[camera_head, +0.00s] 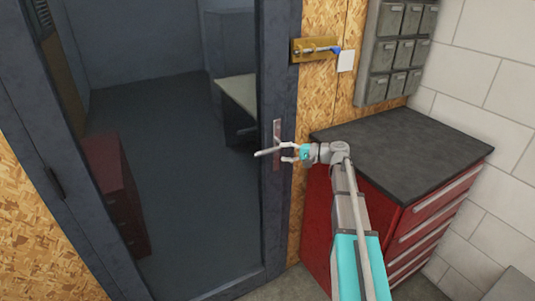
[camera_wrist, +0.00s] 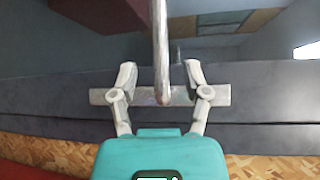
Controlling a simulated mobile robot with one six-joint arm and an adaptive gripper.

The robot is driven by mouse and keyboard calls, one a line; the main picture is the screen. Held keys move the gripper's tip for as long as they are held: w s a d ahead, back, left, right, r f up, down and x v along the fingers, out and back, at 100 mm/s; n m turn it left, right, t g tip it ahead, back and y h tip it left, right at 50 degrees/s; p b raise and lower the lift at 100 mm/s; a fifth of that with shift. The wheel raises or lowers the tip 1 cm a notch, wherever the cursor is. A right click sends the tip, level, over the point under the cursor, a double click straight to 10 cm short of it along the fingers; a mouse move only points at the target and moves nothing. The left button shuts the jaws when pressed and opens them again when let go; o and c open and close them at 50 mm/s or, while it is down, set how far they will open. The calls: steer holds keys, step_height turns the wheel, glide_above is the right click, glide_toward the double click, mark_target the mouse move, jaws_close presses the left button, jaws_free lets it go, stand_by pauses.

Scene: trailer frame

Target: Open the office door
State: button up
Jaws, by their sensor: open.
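The office door is a dark grey frame (camera_head: 277,80) around a large glass pane; it looks shut. Its metal lever handle (camera_head: 266,152) sticks out from a narrow metal plate (camera_head: 277,128) on the right side of the door. My gripper (camera_head: 284,152) is open at the handle. In the wrist view the lever (camera_wrist: 160,40) runs between the two spread fingers of my gripper (camera_wrist: 160,73), with a gap on each side. The handle plate (camera_wrist: 104,97) lies behind the fingers. I cannot tell whether anything touches.
A red drawer cabinet with a dark top (camera_head: 410,150) stands right of the door, beside my arm. Grey wall boxes (camera_head: 400,50) hang above it. A brass-coloured wall piece (camera_head: 300,50) is on the chipboard wall. Through the glass are a red cabinet (camera_head: 112,185) and a desk (camera_head: 238,95).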

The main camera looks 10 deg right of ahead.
mark_target(268, 152)
steer(key=shift+b+x, duration=0.35)
steer(key=shift+x, duration=3)
jaws_close()
